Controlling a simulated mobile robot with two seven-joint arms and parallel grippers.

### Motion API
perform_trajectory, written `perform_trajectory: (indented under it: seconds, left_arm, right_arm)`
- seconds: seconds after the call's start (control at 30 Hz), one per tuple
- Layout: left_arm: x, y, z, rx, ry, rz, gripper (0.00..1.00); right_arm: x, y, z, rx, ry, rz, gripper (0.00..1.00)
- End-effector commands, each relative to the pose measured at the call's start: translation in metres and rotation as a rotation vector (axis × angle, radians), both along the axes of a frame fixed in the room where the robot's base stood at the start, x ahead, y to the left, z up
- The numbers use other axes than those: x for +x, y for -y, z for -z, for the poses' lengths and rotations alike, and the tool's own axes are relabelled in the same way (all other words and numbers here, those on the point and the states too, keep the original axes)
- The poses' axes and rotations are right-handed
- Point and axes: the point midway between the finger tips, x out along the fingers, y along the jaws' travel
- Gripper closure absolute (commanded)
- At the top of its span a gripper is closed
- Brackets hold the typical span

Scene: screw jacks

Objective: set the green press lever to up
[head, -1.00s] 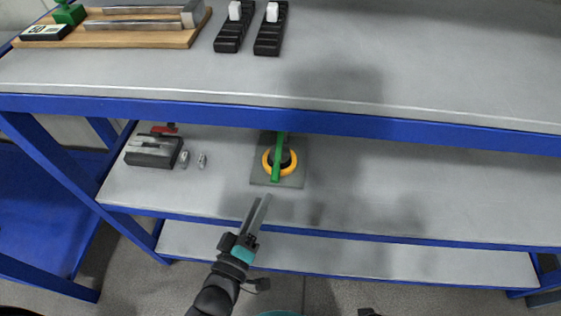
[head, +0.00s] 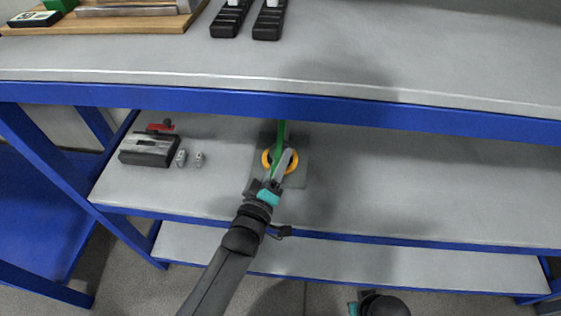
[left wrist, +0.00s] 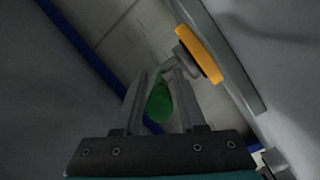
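The green press lever (head: 281,134) rises from a press with a yellow ring (head: 266,160) on a grey base plate (head: 299,174) on the middle shelf. My left gripper (head: 288,157) reaches in over the press, its fingers beside the lever and partly hiding the ring. In the left wrist view, the lever's round green end (left wrist: 160,106) lies between the two spread fingers of the left gripper (left wrist: 160,85). Whether a finger touches it is hard to tell. The yellow ring (left wrist: 198,52) is beyond the right finger. My right gripper's fingers are not seen.
A dark grey vise-like block (head: 150,149) with a red part and two small metal pieces (head: 190,159) stand left on the same shelf. The upper shelf's blue edge beam (head: 400,124) runs above the press. The shelf to the right is clear.

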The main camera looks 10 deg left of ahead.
Motion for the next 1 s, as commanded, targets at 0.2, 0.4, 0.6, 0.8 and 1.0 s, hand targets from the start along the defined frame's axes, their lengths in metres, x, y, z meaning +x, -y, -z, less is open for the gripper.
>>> perform_trajectory:
  seconds: [0.2, 0.4, 0.6, 0.8, 1.0]
  left_arm:
    - [0.0028, 0.0007, 0.0004, 0.0, -0.001, 0.0, 0.6]
    - [0.0026, 0.0006, 0.0002, 0.001, -0.001, 0.0, 0.67]
    - [0.0025, 0.0006, 0.0002, 0.001, -0.001, 0.0, 0.9]
    - [0.0025, 0.0006, 0.0002, 0.001, -0.001, 0.0, 1.0]
    - [0.0024, 0.0007, 0.0003, 0.001, -0.001, 0.0, 1.0]
  right_arm:
    - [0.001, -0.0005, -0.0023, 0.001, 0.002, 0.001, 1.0]
    - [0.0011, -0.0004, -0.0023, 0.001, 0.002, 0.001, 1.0]
    - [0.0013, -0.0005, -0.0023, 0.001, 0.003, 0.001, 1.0]
    - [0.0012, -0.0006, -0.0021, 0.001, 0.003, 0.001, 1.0]
    - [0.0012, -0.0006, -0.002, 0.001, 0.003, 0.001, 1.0]
